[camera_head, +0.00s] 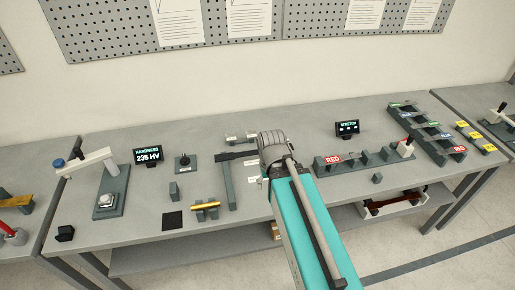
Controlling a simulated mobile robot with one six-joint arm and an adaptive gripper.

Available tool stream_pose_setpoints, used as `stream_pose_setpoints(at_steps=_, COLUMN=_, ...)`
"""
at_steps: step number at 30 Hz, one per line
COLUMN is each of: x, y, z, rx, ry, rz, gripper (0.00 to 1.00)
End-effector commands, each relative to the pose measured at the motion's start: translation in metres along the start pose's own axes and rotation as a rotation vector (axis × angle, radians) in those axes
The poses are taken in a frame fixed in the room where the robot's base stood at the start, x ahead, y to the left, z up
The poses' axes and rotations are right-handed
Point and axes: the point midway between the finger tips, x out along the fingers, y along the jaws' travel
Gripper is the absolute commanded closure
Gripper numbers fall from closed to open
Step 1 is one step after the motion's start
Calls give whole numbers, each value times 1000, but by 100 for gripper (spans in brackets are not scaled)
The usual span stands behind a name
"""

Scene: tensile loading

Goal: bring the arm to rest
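My teal arm (303,230) reaches up from the bottom of the head view over the bench, ending in a grey rounded joint (272,147). My gripper cannot be made out; the arm's own links may hide it. No specimen can be clearly made out in the rig.
A dark slotted rack (433,136) with coloured tags stands at the bench's right end. At left are a hardness tester (104,188), its display (148,155) and a yellow bar on a small stand (206,206).

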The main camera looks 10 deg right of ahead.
Motion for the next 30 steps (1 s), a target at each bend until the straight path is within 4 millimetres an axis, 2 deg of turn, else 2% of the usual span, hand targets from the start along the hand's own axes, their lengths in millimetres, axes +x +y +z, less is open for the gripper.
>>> stream_pose_setpoints(at_steps=6, x=23, y=0, z=0, rx=-1, ry=0, rz=0, gripper=23)
stream_pose_setpoints(at_steps=10, x=31, y=0, z=0, rx=-2, ry=0, rz=0, gripper=23)
stream_pose_setpoints(at_steps=30, x=30, y=0, z=0, rx=-2, ry=0, rz=0, gripper=23)
